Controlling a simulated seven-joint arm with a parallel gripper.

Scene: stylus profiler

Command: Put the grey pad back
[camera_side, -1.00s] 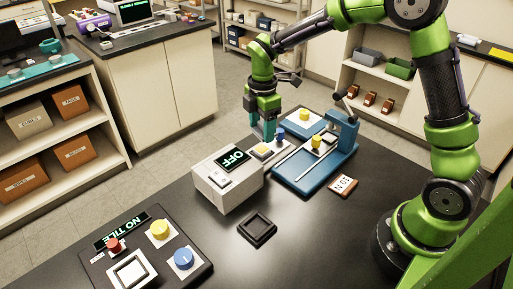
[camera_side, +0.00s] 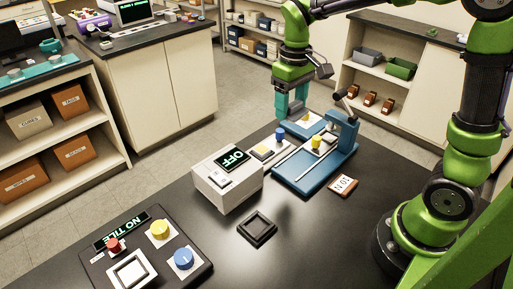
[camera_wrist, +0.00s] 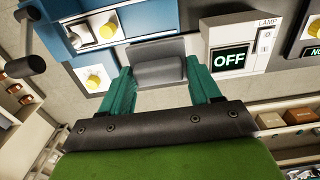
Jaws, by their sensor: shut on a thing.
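My gripper (camera_wrist: 160,88) has its two teal fingers on either side of a grey pad (camera_wrist: 158,66) in the wrist view, shut on it. The pad looks like a flat grey piece with a thicker grey block. In the side view my gripper (camera_side: 291,112) is above the back of the bench, behind the grey-white lamp box and left of the blue profiler (camera_side: 300,178). The pad cannot be made out clearly there. The profiler holds a yellow-knobbed piece (camera_side: 316,141) and has a dark lever at its upper right.
The lamp box (camera_side: 228,183) reads OFF. A black square tray (camera_side: 257,228) looks empty. A NO TILE panel (camera_side: 197,262) stands at front left.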

